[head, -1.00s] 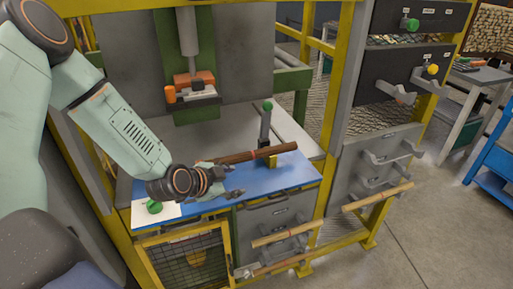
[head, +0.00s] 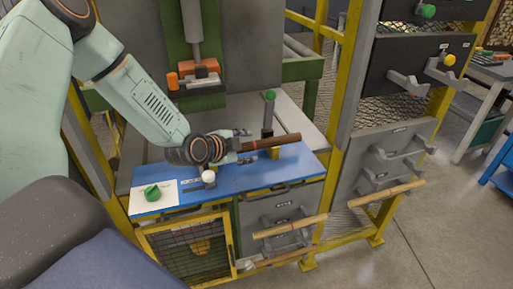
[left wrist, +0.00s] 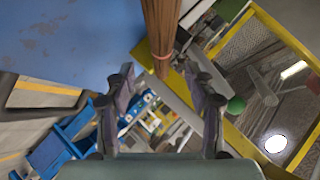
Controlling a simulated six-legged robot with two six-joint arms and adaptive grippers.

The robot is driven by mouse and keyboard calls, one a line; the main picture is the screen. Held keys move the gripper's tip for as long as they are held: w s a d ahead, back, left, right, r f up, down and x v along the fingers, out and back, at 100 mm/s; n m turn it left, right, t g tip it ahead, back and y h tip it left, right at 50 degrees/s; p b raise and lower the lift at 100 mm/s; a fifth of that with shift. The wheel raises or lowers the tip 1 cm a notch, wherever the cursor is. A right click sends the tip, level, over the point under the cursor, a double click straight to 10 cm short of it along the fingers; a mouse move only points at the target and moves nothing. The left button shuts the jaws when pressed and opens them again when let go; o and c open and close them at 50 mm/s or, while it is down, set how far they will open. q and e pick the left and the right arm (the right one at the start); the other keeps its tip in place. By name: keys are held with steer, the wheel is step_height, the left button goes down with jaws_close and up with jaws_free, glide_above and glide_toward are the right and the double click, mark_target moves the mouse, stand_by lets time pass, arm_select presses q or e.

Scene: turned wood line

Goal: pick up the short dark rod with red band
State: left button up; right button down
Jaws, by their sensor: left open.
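A dark brown rod (head: 272,142) lies above the blue bench top (head: 290,170), on a yellow support that is partly hidden. The left wrist view shows the rod (left wrist: 160,30) with a thin red band near its end. My left gripper (head: 247,146) is open at the rod's left part, its fingers apart on either side of it in the picture. In the left wrist view the open fingers (left wrist: 160,78) stand left and right of the rod's banded end. I cannot tell whether they touch it. My right gripper is not in view.
A lever with a green knob (head: 270,97) stands just behind the rod. A white ball knob (head: 208,176) and a green knob (head: 152,193) are at the bench front. Lighter rods (head: 290,227) rest on brackets below. A press (head: 194,75) stands behind.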

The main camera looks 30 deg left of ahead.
mark_target(252, 146)
arm_select(q)
steer(key=w+f, duration=0.1)
steer(key=w+a+f+b, duration=0.1)
steer(key=w+f, duration=0.1)
steer(key=shift+w+a, duration=0.15)
steer(key=shift+w, duration=0.15)
steer(key=shift+s+d+r, duration=0.1)
steer(key=shift+d+r, duration=0.25)
steer(key=shift+d, duration=0.15)
steer(key=shift+w+a+f, duration=0.2)
steer(key=shift+a+f, duration=0.05)
steer(key=shift+a, duration=0.1)
steer(key=c, duration=0.6)
steer(key=shift+s+d+r, duration=0.15)
steer(key=shift+s+d, duration=0.05)
steer(key=shift+d, duration=0.05)
steer(key=c, duration=0.4)
jaws_close()
steer(key=shift+w+a, duration=0.1)
